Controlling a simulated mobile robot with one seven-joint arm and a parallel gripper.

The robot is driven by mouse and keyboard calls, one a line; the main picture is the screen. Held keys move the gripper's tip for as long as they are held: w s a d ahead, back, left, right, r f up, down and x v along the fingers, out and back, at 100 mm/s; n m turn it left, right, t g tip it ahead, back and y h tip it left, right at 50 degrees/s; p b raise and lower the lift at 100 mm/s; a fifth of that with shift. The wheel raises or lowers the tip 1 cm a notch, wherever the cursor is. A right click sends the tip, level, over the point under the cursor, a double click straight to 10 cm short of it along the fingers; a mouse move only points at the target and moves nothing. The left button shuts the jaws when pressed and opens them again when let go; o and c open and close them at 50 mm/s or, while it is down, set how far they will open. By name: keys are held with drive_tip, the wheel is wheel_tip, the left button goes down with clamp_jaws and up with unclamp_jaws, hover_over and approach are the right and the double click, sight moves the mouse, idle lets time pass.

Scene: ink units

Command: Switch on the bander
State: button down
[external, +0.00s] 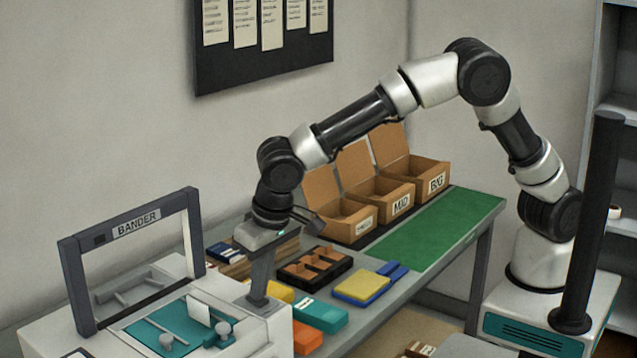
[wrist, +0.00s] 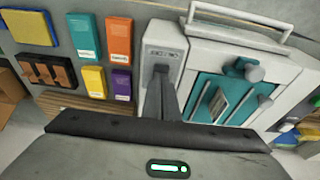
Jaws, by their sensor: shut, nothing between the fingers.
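The bander (external: 72,285) is a white machine with a dark arch labelled BANDER and a teal bed, at the lower left of the external view. It fills the right half of the wrist view (wrist: 206,45). A narrow raised panel (wrist: 164,33) with small dark marks stands on its edge in the wrist view. My gripper (external: 258,303) is shut and empty, pointing down at that edge of the bander. In the wrist view its fingertips (wrist: 160,72) overlap the lower part of the panel and hide it. I cannot tell whether they touch it.
Teal, orange and yellow boxes (external: 320,316) lie on the bench beside the bander. A dark divided tray (external: 315,267) and a yellow-and-blue stack (external: 362,286) are behind them. Labelled cardboard bins (external: 350,226) stand along the wall. The green mat (external: 440,228) is clear.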

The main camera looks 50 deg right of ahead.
drive_tip(key=p+v, duration=0.2)
drive_tip(key=v, duration=1.2)
drive_tip(key=shift+s, duration=0.4)
drive_tip(key=shift+f, duration=0.1)
drive_tip(key=shift+t, duration=0.3)
drive_tip(key=b+x, duration=0.1)
drive_tip(key=x, duration=0.3)
drive_tip(key=w+b+x, duration=0.1)
drive_tip(key=x, duration=0.4)
drive_tip(key=b+x, duration=0.1)
drive_tip(key=x, duration=0.4)
drive_tip(key=shift+w, duration=0.25)
